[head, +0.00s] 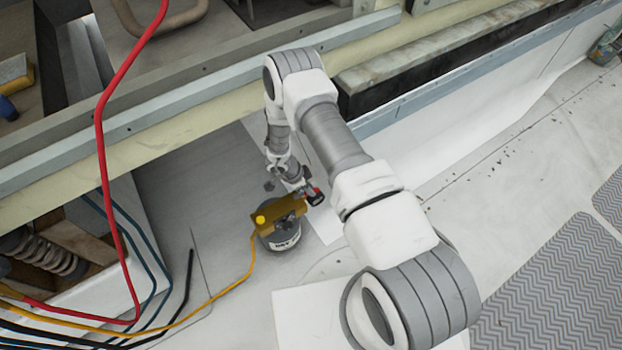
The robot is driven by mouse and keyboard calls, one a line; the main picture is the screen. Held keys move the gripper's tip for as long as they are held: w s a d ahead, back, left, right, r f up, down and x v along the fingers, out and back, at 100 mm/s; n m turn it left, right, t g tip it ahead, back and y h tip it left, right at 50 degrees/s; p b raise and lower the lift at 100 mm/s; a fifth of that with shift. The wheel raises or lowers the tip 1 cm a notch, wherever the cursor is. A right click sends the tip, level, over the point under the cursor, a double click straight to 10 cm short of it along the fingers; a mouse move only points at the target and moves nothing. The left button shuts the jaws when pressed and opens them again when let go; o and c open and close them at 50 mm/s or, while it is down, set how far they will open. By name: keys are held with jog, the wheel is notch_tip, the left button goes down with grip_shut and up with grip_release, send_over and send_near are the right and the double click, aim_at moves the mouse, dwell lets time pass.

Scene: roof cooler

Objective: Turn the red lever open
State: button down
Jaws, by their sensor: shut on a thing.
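The red lever (317,190) shows as a small red patch with a dark piece beside it, at the right end of a brass-coloured valve body (280,213). The valve sits on top of a round grey unit (284,240) on the floor, with a round yellow part at its left end. My gripper (304,190) comes down from above and is shut on the lever. The fingers are small here and partly hide the lever, so its exact angle cannot be told.
A yellow cable (234,279) runs left from the valve. A red hose (103,150) hangs at the left, near dark cables and a coil spring (40,255). A long grey rail (190,103) crosses behind. Pale floor right of the valve is open.

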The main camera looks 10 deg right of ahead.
jog(key=shift+s+m+g, duration=0.3)
jog(key=shift+m, duration=0.5)
jog(key=shift+s+m+g+b, duration=0.35)
jog(key=shift+m+g+b, duration=0.05)
jog(key=shift+m, duration=0.5)
jog(key=s+m+g, duration=0.1)
jog(key=m, duration=0.2)
jog(key=s+a+m+g+y, duration=0.1)
jog(key=m, duration=0.2)
jog(key=s+a+m+y, duration=0.1)
jog(key=m, duration=0.2)
jog(key=shift+g, duration=0.4)
jog(key=shift+s+a+m+g+y, duration=0.15)
jog(key=shift+a+m+y, duration=0.1)
jog(key=shift+m, duration=0.45)
jog(key=shift+s+a+m+g+y, duration=0.15)
jog(key=shift+a+m+y, duration=0.1)
jog(key=shift+m, duration=0.45)
jog(key=shift+a, duration=0.15)
jog(key=c, duration=0.8)
grip_release()
jog(key=shift+o, duration=0.2)
